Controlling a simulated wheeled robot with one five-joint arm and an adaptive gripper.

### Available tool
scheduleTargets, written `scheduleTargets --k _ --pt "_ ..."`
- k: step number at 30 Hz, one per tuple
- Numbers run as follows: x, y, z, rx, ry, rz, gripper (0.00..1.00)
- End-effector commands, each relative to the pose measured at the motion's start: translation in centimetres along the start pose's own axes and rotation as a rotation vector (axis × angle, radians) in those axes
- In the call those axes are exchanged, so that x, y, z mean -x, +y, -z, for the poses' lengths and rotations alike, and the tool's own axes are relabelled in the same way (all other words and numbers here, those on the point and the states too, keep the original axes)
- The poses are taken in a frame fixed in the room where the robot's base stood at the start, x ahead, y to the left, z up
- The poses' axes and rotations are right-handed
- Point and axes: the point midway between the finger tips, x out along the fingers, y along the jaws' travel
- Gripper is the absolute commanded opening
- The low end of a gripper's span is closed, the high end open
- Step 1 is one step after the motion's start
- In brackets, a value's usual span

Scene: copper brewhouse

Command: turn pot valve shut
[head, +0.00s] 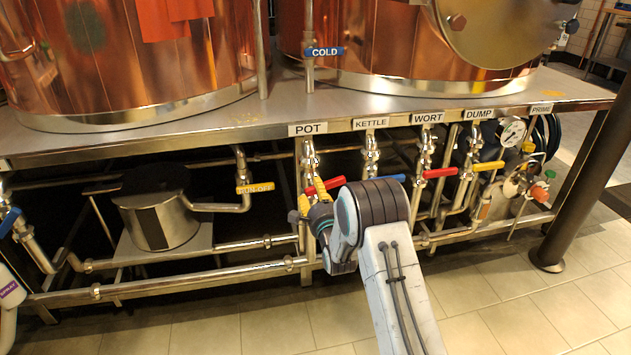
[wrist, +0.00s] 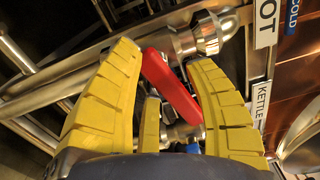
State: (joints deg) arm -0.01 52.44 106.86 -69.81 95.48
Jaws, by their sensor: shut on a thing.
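The pot valve (head: 309,158) is a silver body on a vertical pipe under the POT label (head: 308,129). Its red handle (wrist: 172,88) shows in the wrist view between the yellow fingers of my gripper (wrist: 168,85), slanting across the gap. My gripper is shut on this handle. In the head view my gripper (head: 321,188) is at the pot pipe, just below the valve body.
To the right are the kettle valve's blue handle (head: 386,179), the wort valve's red handle (head: 440,173) and the dump valve's yellow handle (head: 488,166). A yellow run-off handle (head: 255,188) is to the left. A steel pot (head: 158,218) stands under the bench (head: 230,120). The tiled floor in front is clear.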

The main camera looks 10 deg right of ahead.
Motion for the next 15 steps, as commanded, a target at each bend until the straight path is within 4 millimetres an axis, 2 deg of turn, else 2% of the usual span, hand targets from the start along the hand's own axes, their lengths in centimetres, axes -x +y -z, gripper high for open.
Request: scheduleTargets --k 9,15 --pt "3.4 0.1 0.1 0.0 0.001 -0.004 0.41" --pt "4.5 0.1 0.0 0.0 0.0 -0.004 0.41"
